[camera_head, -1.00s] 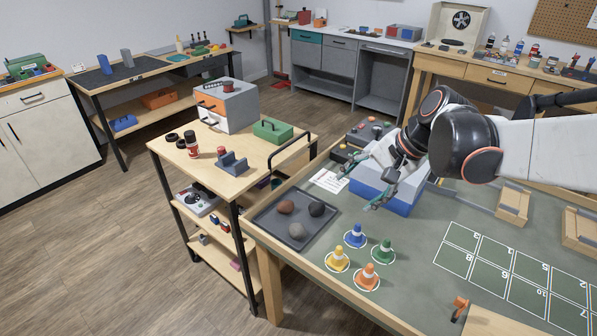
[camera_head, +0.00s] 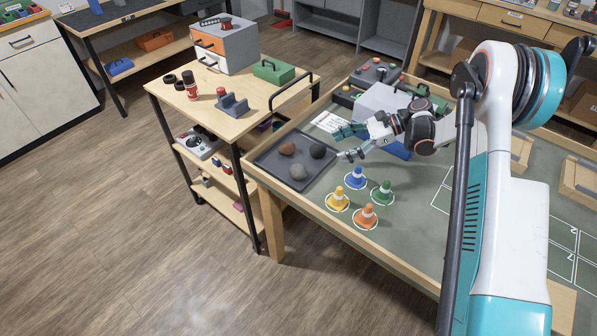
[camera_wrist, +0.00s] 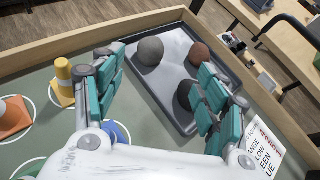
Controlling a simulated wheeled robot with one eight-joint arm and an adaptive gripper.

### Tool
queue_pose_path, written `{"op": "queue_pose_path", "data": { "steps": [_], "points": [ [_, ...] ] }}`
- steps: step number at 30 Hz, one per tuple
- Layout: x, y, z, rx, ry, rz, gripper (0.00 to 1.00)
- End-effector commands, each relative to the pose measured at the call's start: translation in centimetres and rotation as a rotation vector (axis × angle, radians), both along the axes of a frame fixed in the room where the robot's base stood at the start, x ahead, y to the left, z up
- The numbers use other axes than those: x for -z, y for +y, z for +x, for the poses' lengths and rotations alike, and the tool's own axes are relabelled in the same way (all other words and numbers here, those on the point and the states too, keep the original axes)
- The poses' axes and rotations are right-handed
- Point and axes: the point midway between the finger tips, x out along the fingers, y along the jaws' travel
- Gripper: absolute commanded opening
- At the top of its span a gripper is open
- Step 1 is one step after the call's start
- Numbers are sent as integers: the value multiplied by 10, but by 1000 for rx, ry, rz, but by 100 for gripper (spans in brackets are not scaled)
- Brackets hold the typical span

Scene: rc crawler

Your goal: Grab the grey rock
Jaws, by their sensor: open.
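The grey rock (camera_head: 298,171) lies at the front of a dark tray (camera_head: 264,158), with a reddish-brown rock (camera_head: 287,148) and a near-black rock (camera_head: 317,151) behind it. My gripper (camera_head: 341,144) is open and empty, beside the tray's right side. In the wrist view, the grey rock (camera_wrist: 150,51) shows ahead between the spread teal fingers (camera_wrist: 160,66), nearer the left one. The brown rock (camera_wrist: 199,53) is at the far right of the tray. The black rock (camera_wrist: 187,95) is partly hidden by the right finger.
A raised wooden edge (camera_head: 300,215) borders the table. A printed card (camera_head: 329,122) lies behind the tray.

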Motion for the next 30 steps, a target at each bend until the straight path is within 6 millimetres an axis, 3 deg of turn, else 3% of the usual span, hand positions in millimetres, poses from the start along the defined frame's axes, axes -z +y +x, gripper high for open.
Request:
{"op": "queue_pose_path", "data": {
  "steps": [3,10,21,30],
  "points": [
    [21,-3,0,1,51,39,67],
    [36,0,-3,-2,87,65,67],
    [62,58,-10,-4,86,65,67],
    [68,77,-13,-1,87,65,67]
  ]
}}
